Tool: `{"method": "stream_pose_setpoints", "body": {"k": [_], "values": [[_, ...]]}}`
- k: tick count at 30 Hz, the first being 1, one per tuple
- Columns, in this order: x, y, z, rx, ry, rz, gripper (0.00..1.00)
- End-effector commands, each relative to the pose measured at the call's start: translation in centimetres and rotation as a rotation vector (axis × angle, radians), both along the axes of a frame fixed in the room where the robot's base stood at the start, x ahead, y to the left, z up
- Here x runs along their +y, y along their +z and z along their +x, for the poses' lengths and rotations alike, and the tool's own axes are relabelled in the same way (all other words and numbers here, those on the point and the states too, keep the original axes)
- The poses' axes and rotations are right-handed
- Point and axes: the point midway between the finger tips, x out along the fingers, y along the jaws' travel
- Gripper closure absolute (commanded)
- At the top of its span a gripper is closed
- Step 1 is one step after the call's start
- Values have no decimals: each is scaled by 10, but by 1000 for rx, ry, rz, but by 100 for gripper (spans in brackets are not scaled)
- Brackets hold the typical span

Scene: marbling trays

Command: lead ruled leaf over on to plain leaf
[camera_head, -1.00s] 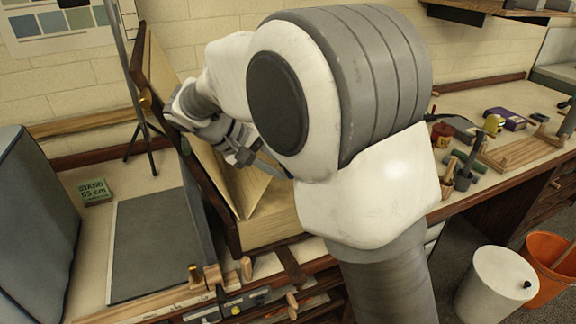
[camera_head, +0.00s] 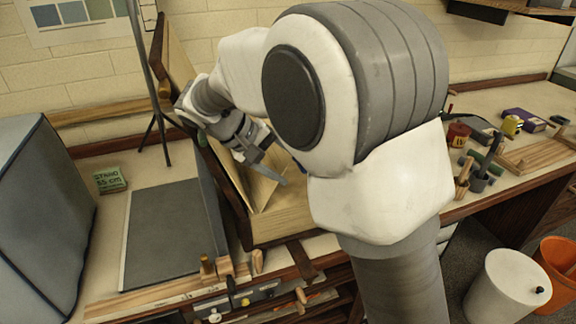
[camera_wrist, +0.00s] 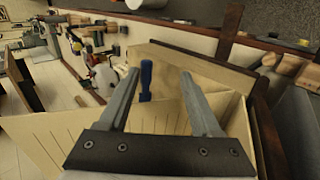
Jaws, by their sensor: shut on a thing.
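The ruled leaf (camera_wrist: 45,138) is a cream sheet with thin dark lines, standing up across the lower left of the wrist view. In the head view a slanted pale leaf (camera_head: 232,178) stands in the dark-edged wooden tray or cover. My gripper (camera_wrist: 158,74) is shut on the ruled leaf, though its fingers look apart in the wrist view and the gripped edge is hard to make out. In the head view my gripper (camera_head: 272,178) is beside the slanted leaf. Which pale surface is the plain leaf I cannot tell. My arm hides part of the area.
A blue handle (camera_wrist: 146,80) shows between the fingers. A grey slab (camera_head: 165,235) and a green box (camera_head: 109,180) lie left, beside a large grey case (camera_head: 40,200). Tools and cups (camera_head: 478,170) stand right. A white bin (camera_head: 507,285) and an orange bucket (camera_head: 556,268) are on the floor.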

Motion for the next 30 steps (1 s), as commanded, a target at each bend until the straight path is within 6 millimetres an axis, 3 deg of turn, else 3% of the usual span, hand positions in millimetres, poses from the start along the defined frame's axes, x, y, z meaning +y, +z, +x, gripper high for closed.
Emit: {"method": "stream_pose_setpoints", "body": {"k": [11,21,30], "values": [[1,1,-1,4,-1,4,50],[0,42,0,-1,0,5,50],[-21,53,-6,-2,-2,2,50]]}}
